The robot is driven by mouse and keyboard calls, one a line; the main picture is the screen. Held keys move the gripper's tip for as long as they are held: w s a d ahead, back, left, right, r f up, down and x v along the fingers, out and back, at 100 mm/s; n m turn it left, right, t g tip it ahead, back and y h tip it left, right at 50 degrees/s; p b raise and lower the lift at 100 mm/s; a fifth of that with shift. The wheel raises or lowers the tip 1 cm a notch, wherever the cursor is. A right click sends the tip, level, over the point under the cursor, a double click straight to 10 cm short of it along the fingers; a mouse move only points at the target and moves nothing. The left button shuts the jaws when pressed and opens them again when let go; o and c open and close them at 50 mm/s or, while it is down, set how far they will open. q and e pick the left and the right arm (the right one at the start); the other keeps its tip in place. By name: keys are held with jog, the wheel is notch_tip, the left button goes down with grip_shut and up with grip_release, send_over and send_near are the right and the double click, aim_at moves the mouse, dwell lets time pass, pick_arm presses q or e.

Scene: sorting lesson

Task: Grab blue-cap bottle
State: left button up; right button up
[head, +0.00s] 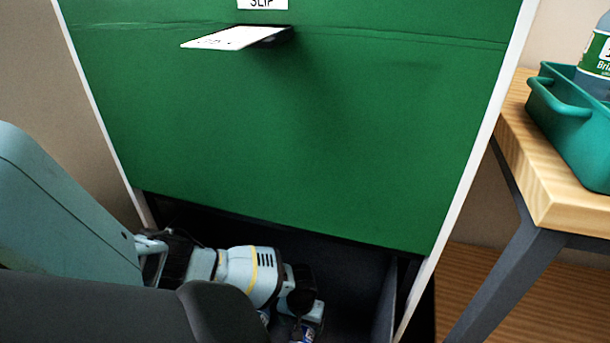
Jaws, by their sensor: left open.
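A bottle (597,62) with a green and white label and bluish-grey body stands in a teal tray at the right edge. Its top is cut off, so its cap cannot be seen. My left gripper (298,318) is low in the dark opening under the green panel, partly hidden by its own wrist, and is open. Small blue and white shapes (303,333) show right at the gripper, at the bottom edge; I cannot tell what they are or whether they have a blue cap. My right gripper is not in view.
The green panel (290,130) with white side edges stands ahead, with a white card (225,39) sticking out under a "SLIP" label. The teal tray (575,128) rests on a wooden table (545,185) with a dark leg at right. The opening's walls are close around my left arm.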

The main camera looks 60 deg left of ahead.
pick_arm(q)
jog(key=shift+f+b, duration=0.75)
jog(key=shift+f, duration=0.6)
jog(key=f+b, duration=0.3)
jog(key=shift+d+f, duration=0.25)
jog(key=shift+f, duration=0.1)
jog(key=shift+f+b, duration=0.4)
jog(key=shift+f, duration=0.3)
jog(key=shift+s, duration=0.1)
jog(key=shift+c, duration=0.4)
jog(key=c, duration=1)
